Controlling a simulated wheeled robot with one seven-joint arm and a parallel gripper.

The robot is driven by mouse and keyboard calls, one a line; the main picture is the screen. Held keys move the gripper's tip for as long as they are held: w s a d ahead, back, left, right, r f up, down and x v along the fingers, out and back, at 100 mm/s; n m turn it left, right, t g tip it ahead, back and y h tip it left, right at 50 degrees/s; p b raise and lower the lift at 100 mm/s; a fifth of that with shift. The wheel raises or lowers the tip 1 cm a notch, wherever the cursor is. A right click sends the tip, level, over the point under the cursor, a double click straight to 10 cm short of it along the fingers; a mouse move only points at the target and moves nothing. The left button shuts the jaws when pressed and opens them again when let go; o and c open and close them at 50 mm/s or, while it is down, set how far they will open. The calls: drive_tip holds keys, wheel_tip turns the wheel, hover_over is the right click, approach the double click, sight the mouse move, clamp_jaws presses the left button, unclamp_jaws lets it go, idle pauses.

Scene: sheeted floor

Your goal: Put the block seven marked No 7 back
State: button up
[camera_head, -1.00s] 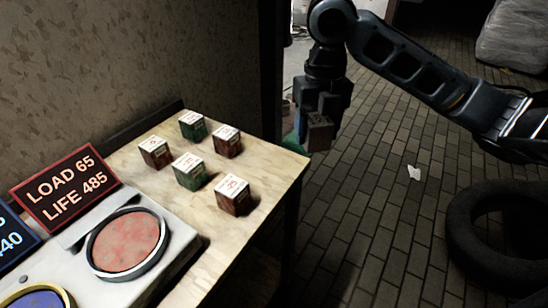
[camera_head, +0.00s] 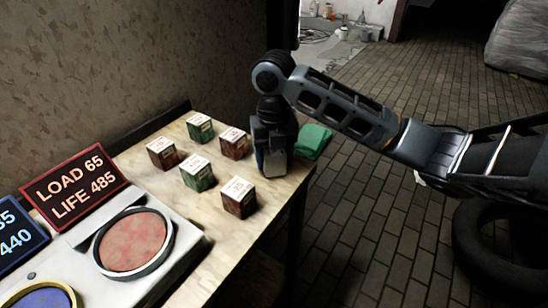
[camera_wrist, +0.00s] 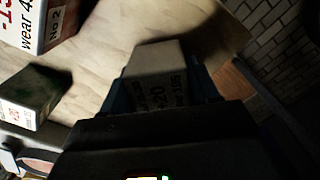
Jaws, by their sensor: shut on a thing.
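My gripper (camera_head: 272,165) is shut on a greyish block, over the right end of the wooden table (camera_head: 222,232). In the wrist view the held block (camera_wrist: 158,75) sits between the fingers, with "+20" and a wear figure on its label. No block number is readable on it, and I cannot tell whether it touches the tabletop. Several white-topped blocks stand on the table left of my gripper. A red block (camera_head: 235,143) is closest behind-left, and another red block (camera_head: 239,197) stands nearer the front. The wrist view shows a red block marked No 2 (camera_wrist: 55,22) and a green block (camera_wrist: 32,95).
Other blocks are green (camera_head: 200,127), red (camera_head: 162,152) and green (camera_head: 197,173). A scale-like device with a red round plate (camera_head: 133,241) and a LOAD 65, LIFE 485 sign (camera_head: 76,186) stands left. A green object (camera_head: 314,140) lies beyond the table's right edge. A tire (camera_head: 490,240) is on the floor.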

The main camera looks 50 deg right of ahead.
drive_tip(key=shift+f, duration=0.25)
drive_tip(key=shift+f, duration=0.1)
drive_tip(key=shift+f, duration=0.1)
drive_tip(key=o, duration=1.4)
wheel_tip(320, 180, up, 12)
drive_tip(key=shift+r+p, duration=0.2)
drive_tip(key=shift+p, duration=0.15)
